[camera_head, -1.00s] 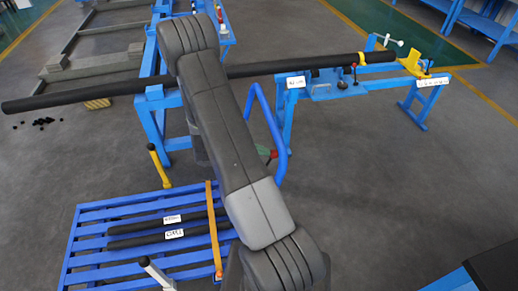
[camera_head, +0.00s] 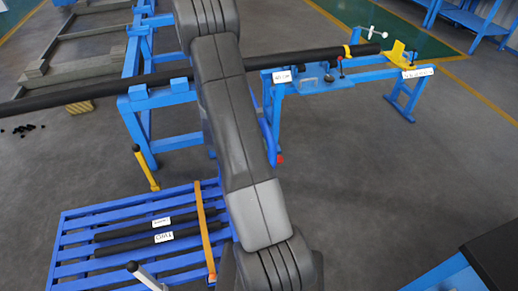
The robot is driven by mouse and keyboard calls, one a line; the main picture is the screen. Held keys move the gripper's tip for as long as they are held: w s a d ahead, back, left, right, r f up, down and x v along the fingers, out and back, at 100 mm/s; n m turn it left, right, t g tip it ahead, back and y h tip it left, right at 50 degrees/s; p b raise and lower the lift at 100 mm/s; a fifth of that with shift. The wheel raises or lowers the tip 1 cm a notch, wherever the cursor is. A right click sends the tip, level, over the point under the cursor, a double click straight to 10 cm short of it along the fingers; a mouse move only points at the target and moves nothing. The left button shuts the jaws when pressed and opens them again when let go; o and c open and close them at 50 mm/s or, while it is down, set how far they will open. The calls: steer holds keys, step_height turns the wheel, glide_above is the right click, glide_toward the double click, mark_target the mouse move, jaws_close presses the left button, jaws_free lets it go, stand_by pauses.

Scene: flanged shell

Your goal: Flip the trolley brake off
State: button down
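The trolley is most likely the low blue slatted frame (camera_head: 110,203) at the lower left. Two dark bars (camera_head: 125,247) with white labels lie on it under an orange strap (camera_head: 206,232). A yellow lever (camera_head: 146,168) leans at its far edge. I cannot tell which lever is the brake. My arm crosses the middle of the view and hides the trolley's right side. My gripper is out of view.
A long dark pipe (camera_head: 80,92) lies across blue stands behind the trolley. A yellow end stop (camera_head: 400,55) is near its right end. A red tip (camera_head: 279,159) shows beside my arm. The grey floor at right is clear up to a dark-topped blue bench (camera_head: 440,280).

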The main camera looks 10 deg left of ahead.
steer(key=shift+b+x, duration=1.15)
steer(key=shift+x, duration=0.25)
steer(key=shift+d+r, duration=0.15)
steer(key=shift+d, duration=0.05)
steer(key=v, duration=1.3)
steer(key=shift+a+r, duration=0.3)
steer(key=x, duration=1.4)
steer(key=shift+a+r, duration=0.1)
